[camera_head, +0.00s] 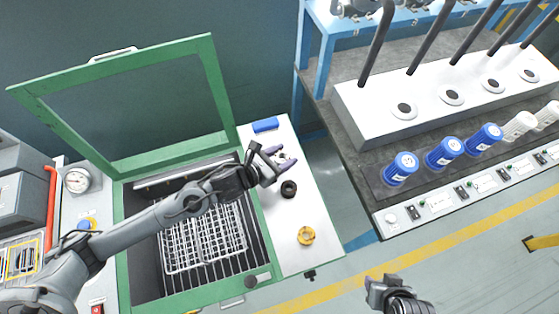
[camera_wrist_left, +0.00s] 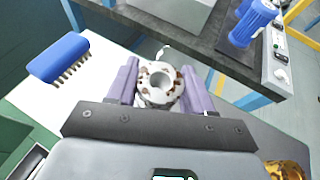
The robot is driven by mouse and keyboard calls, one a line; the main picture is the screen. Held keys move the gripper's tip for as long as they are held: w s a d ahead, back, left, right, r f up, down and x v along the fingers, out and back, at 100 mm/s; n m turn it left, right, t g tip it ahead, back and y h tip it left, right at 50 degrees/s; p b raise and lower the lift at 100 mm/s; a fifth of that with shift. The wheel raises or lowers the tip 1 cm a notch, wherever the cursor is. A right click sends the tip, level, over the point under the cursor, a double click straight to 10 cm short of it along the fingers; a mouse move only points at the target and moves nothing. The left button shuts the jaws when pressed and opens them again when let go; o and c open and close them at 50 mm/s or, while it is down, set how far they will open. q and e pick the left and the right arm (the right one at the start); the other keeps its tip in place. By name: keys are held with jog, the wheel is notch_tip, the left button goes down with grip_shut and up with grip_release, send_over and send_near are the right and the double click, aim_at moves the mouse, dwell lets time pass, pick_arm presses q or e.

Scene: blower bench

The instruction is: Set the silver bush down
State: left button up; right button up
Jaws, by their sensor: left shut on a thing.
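The silver bush (camera_wrist_left: 161,84), a pale metal ring with a round hole and brown rust-like spots, sits between the purple fingers of my left gripper (camera_wrist_left: 160,90). My left gripper (camera_head: 277,161) is shut on it; in the head view the bush (camera_head: 285,160) shows small at the fingertips. They are over the white strip (camera_head: 289,262) of the bench beside the green-framed box. I cannot tell the bush's height above the strip. My right gripper (camera_head: 381,288) is at the bottom of the head view, away from the bench; its opening is unclear.
A black ring (camera_head: 288,189) and a brass ring (camera_head: 305,236) lie on the white strip below the left gripper. A blue brush (camera_head: 265,125) lies at its far end. The green-framed box (camera_head: 259,273) with a wire rack is left. Blue-capped cylinders (camera_head: 401,168) stand on the right bench.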

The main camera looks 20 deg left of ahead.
aim_at(279, 163)
pick_arm(q)
jog(key=shift+w+a+f, duration=0.15)
jog(key=shift+a+f, duration=0.1)
jog(key=shift+a, duration=0.25)
jog(key=shift+f+b, duration=0.3)
jog(key=shift+f, duration=1.7)
jog(key=shift+f, duration=0.2)
jog(key=o, duration=1.2)
jog(key=shift+o, duration=0.2)
